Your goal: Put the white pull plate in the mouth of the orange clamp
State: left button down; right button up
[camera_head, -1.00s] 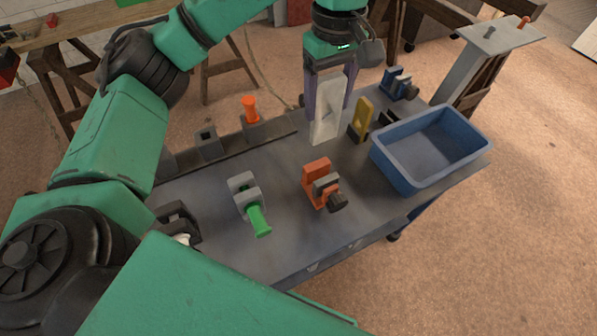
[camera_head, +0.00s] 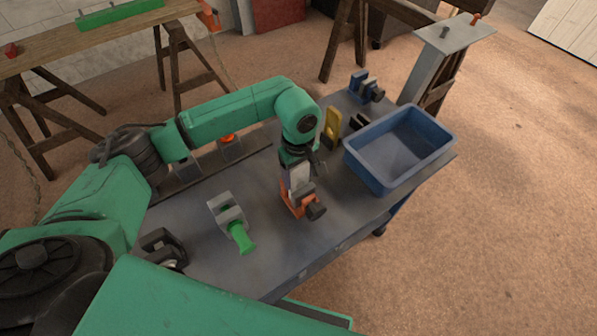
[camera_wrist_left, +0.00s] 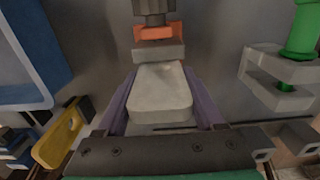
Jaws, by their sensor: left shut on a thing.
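The white pull plate (camera_head: 298,176) is in my left gripper (camera_head: 297,174), which points down over the orange clamp (camera_head: 290,205). In the left wrist view the plate (camera_wrist_left: 160,95) lies between the two purple fingers of the gripper (camera_wrist_left: 162,100), shut on it. The plate's far end meets the clamp's grey jaw (camera_wrist_left: 158,50) in that view, with the orange body (camera_wrist_left: 155,32) behind. I cannot tell whether its end is inside the mouth or just above it. The gripper hides part of the clamp in the head view. My right gripper is not in view.
A grey clamp with a green handle (camera_head: 238,232) stands to the left. A blue bin (camera_head: 365,172) is to the right. A yellow piece (camera_head: 332,124) and a blue clamp (camera_head: 366,88) stand behind. Bare bench top lies between the green-handled clamp and the orange one.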

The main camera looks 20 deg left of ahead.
pick_arm(q)
jog(key=shift+c, duration=2.1)
grip_release()
jog(key=shift+f, duration=0.15)
jog(key=o, duration=0.4)
jog(key=shift+r, duration=0.35)
notch_tip(320, 180, up, 11)
jog(key=b, duration=0.4)
jog(key=shift+r, duration=0.4)
